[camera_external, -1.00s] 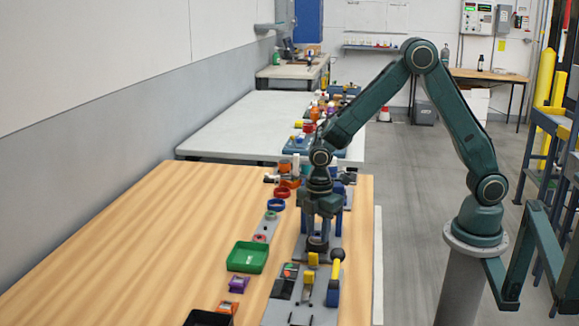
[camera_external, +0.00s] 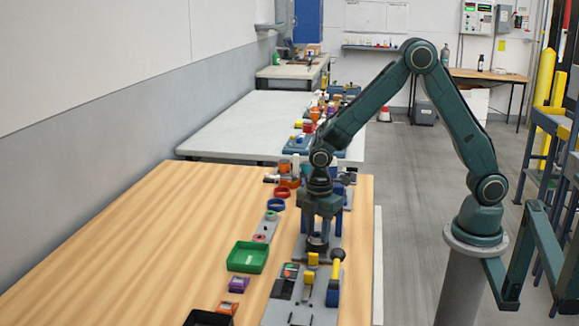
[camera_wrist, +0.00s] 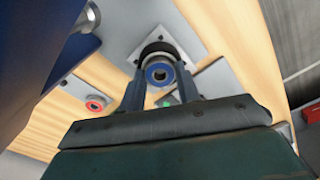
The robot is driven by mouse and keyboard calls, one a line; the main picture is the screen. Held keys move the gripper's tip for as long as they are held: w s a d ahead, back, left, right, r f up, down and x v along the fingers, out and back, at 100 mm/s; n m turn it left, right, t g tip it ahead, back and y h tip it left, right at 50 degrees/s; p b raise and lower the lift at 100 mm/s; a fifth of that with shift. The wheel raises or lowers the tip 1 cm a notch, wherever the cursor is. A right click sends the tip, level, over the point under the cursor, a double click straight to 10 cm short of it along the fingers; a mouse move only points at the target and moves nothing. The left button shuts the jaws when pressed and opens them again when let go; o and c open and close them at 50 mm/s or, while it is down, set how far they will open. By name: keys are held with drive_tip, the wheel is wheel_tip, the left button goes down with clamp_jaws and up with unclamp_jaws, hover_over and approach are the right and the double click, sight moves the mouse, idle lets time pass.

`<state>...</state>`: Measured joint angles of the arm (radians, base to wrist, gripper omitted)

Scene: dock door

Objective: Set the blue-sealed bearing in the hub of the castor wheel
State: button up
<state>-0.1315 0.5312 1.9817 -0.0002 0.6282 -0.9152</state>
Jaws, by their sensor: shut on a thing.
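The blue-sealed bearing (camera_wrist: 159,74) is held between the two fingers of my gripper (camera_wrist: 160,88) in the wrist view, its blue face toward the camera. Behind it the dark castor wheel (camera_wrist: 155,48) shows in part, on a grey plate (camera_wrist: 181,28). The bearing overlaps the wheel in this view, and it hides the hub; I cannot tell whether they touch. In the external view my gripper (camera_external: 319,232) points down over the dark wheel (camera_external: 316,246), very close to it. The bearing cannot be made out there.
A green tray (camera_external: 247,257) stands left of the wheel, near a grey strip with a pink-red ring (camera_external: 260,238). A grey fixture with a yellow block (camera_external: 312,259) and a black-knobbed lever (camera_external: 338,255) is in front. The wooden table's left side is clear.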

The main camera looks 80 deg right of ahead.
drive_tip(key=o, duration=1.3)
drive_tip(key=shift+r, duration=0.15)
wheel_tip(320, 180, up, 8)
drive_tip(key=shift+f, duration=0.15)
idle(0.9)
idle(0.5)
